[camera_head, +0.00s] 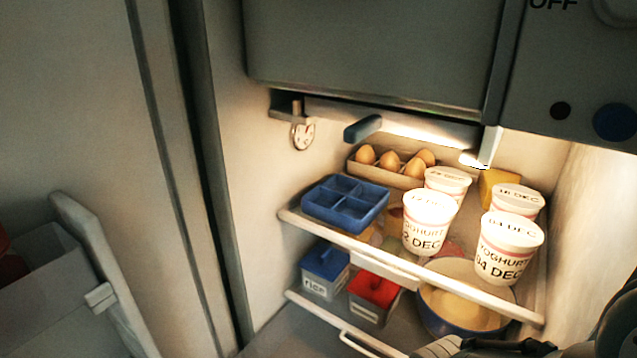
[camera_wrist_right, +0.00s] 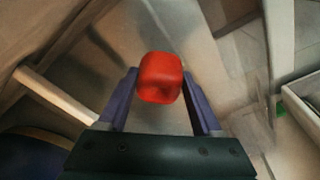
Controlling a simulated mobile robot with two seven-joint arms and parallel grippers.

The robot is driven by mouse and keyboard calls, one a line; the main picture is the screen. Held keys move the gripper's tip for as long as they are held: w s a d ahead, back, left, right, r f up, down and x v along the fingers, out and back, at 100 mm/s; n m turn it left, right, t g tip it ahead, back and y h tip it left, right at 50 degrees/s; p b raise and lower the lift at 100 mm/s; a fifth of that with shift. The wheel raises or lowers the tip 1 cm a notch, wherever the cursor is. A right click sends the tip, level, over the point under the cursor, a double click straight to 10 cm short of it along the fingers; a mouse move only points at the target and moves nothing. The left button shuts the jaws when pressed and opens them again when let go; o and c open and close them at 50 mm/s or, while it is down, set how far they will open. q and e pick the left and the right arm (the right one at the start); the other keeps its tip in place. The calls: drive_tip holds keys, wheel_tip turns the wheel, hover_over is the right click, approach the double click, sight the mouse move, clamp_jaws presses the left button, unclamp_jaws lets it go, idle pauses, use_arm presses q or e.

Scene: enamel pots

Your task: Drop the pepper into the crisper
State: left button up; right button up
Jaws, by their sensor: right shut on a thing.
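The red pepper (camera_wrist_right: 160,78) is between the two fingers of my right gripper (camera_wrist_right: 160,75) in the right wrist view, held clear of the surfaces behind it. The pepper does not show in the head view, where only dark parts of my right arm appear at the bottom right. The crisper appears to be the drawer under the lower fridge shelf; its pale handle (camera_head: 370,346) shows at the bottom edge of the head view. The inside of the crisper is out of sight, and I cannot tell how far it is open. My left gripper is not in view.
The upper shelf (camera_head: 350,243) holds a blue divided tray (camera_head: 345,203), an egg tray (camera_head: 388,171) and several yoghurt cups (camera_head: 430,222). Below are a blue-lidded rice box (camera_head: 324,270), a red-lidded box (camera_head: 373,298) and a blue pot (camera_head: 462,309). A grey door bin (camera_head: 60,290) stands at left.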

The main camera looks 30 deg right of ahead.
drive_tip(key=shift+f+b, duration=0.3)
drive_tip(key=shift+f, duration=0.15)
drive_tip(key=o, duration=1.4)
drive_tip(key=shift+r, duration=0.1)
drive_tip(key=r+p, duration=0.4)
drive_tip(key=s+r+p, duration=0.1)
drive_tip(key=r+p, duration=0.3)
drive_tip(key=p, duration=0.1)
drive_tip(key=a+r+p, duration=0.1)
drive_tip(key=r+p, duration=0.4)
drive_tip(key=shift+s, duration=0.35)
drive_tip(key=shift+d, duration=0.1)
